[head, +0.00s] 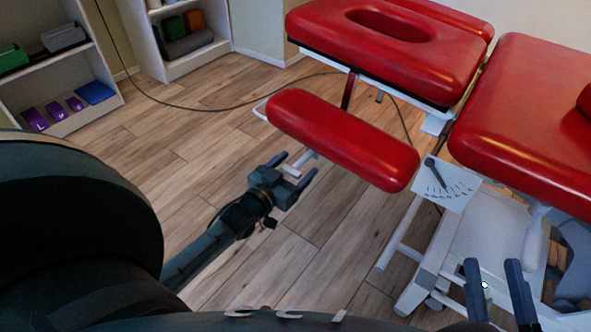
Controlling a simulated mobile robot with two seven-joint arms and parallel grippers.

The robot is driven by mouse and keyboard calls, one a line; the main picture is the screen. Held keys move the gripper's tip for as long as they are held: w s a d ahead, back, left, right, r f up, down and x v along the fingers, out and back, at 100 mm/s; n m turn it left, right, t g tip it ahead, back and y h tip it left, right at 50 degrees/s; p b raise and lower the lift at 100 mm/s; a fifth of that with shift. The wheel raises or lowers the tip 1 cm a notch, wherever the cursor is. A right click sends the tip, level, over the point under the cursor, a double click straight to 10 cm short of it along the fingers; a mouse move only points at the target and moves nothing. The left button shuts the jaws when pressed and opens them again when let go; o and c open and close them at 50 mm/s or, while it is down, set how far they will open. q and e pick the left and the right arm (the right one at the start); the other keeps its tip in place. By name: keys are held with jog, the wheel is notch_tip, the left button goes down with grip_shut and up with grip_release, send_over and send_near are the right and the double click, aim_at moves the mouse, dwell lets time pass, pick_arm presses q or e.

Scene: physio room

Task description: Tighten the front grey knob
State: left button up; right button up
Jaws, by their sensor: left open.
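The red treatment table has a padded front armrest (340,138) on the left, carried on pale metal bars. My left gripper (293,168) is open just below the armrest's near left edge, its fingers on either side of a short pale bar end. I cannot clearly make out a grey knob; if it is there, the gripper or the armrest hides it. A white scale plate (458,190) with a dark pointer (434,172) sits right of the armrest. My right gripper (494,270) is at the lower right, its two fingers apart with nothing visible between them.
The face-hole headrest (400,55) and main red cushion (525,110) lie behind and right. The white table frame (450,255) stands below. A dark cable (190,108) crosses the wooden floor. Shelves (60,70) stand at the upper left. Floor around the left gripper is clear.

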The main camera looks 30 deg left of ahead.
pick_arm(q)
jog(key=shift+w, duration=0.3)
jog(key=c, duration=1)
jog(key=shift+r+p, duration=0.15)
jog(key=shift+p, duration=0.3)
jog(key=shift+m+p, duration=0.3)
jog(key=shift+m, duration=0.2)
jog(key=o, duration=1)
